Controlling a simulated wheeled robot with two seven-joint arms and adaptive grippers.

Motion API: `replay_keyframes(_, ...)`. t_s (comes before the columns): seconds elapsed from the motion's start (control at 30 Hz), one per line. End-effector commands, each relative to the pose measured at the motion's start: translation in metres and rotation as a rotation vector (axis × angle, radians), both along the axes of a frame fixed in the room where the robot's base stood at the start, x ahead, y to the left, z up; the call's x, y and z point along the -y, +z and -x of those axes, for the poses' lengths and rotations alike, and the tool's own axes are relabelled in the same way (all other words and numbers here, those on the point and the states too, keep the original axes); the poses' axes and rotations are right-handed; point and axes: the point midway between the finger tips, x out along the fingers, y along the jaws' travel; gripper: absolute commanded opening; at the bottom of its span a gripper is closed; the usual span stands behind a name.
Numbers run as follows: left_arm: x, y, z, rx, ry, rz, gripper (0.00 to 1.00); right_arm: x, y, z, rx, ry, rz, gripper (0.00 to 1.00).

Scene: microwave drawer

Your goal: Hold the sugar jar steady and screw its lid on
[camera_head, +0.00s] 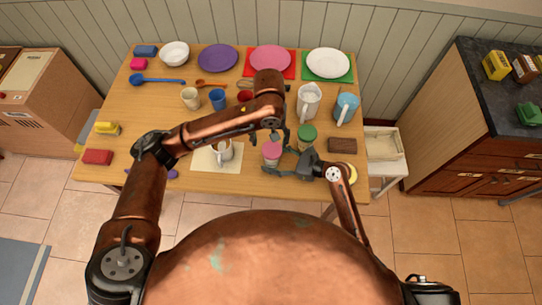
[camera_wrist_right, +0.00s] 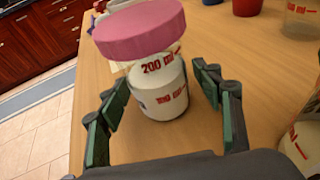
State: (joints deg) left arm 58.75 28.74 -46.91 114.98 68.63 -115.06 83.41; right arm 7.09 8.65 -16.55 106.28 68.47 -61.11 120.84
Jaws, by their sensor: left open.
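The jar (camera_wrist_right: 165,98) holds white content and has red measure marks. Its pink lid (camera_wrist_right: 138,30) shows at its top; I cannot tell whether it is screwed on. In the head view the jar (camera_head: 271,163) and pink lid (camera_head: 272,149) are near the table's front edge. My right gripper (camera_head: 277,163) is low at the jar. In the right wrist view its green-padded fingers (camera_wrist_right: 158,92) are spread on both sides of the jar, with a gap visible at the left. My left gripper (camera_head: 277,135) is open, pointing down just above the pink lid.
A green-lidded jar (camera_head: 307,132) stands close to the right. A cup (camera_head: 223,151) on a pale mat (camera_head: 203,163) is to the left, and a brown block (camera_head: 343,146) is to the right.

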Motion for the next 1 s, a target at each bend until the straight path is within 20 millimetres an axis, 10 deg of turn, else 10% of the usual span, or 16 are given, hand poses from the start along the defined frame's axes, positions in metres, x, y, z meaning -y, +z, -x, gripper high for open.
replay_keyframes(0.37,0.0,0.0,0.0,0.0,0.0,0.0,0.63,0.009,0.002,0.002,-0.001,-0.001,0.001,0.61)
replay_keyframes(1.0,0.0,0.0,0.0,0.0,0.0,0.0,0.63,0.105,0.033,0.033,0.0,0.0,0.001,0.61)
